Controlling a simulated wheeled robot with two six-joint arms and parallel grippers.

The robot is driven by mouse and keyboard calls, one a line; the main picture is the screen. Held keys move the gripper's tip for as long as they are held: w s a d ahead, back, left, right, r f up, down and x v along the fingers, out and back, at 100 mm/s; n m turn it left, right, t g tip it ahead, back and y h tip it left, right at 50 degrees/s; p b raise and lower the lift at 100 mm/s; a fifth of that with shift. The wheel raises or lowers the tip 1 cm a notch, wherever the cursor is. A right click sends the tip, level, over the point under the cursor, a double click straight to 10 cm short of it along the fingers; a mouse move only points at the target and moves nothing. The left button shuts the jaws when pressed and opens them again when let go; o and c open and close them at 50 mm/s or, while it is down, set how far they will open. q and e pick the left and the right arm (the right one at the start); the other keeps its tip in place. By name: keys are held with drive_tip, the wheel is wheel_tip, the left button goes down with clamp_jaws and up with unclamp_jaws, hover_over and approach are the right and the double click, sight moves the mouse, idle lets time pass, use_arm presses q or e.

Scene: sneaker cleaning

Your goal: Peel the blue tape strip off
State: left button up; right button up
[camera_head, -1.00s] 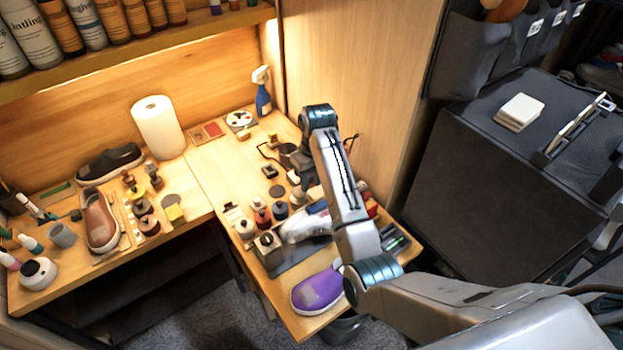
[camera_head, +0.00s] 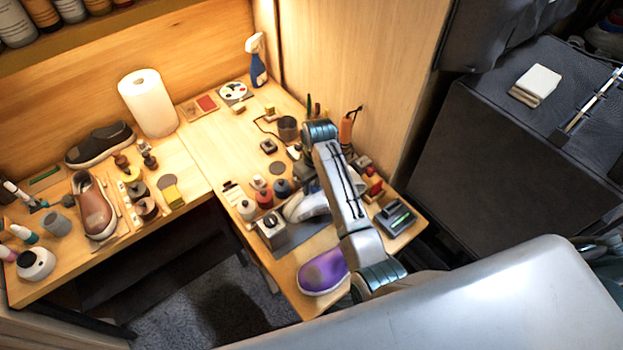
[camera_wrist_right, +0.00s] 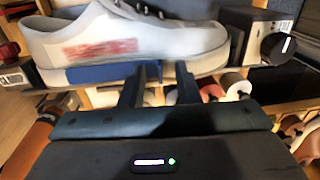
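The white sneaker (camera_wrist_right: 130,42) with a red patch on its side fills the top of the right wrist view. It also shows in the head view (camera_head: 309,206), partly hidden by my right arm. The blue tape strip (camera_wrist_right: 100,73) runs along the sneaker's sole. My right gripper (camera_wrist_right: 160,84) is open, its two dark fingers apart and pointing at the sole by the strip's right part. Nothing clear is held between them. Whether the fingers touch the strip, I cannot tell. In the head view my arm mostly hides this gripper. My left gripper is not in view.
A purple shoe (camera_head: 323,271) lies at the table's front edge. Several small bottles (camera_head: 265,198) and a boxy device with a dial (camera_head: 270,230) stand left of the sneaker. A dark green-and-grey device (camera_head: 396,217) lies to the right. The tabletop behind (camera_head: 215,140) has free room.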

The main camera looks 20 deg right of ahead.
clamp_jaws()
drive_tip(key=shift+s+d+r, duration=0.15)
drive_tip(key=shift+r, duration=0.85)
drive_tip(key=shift+s+d+r, duration=0.1)
drive_tip(key=shift+r, duration=0.85)
idle(0.4)
drive_tip(key=shift+r, duration=0.1)
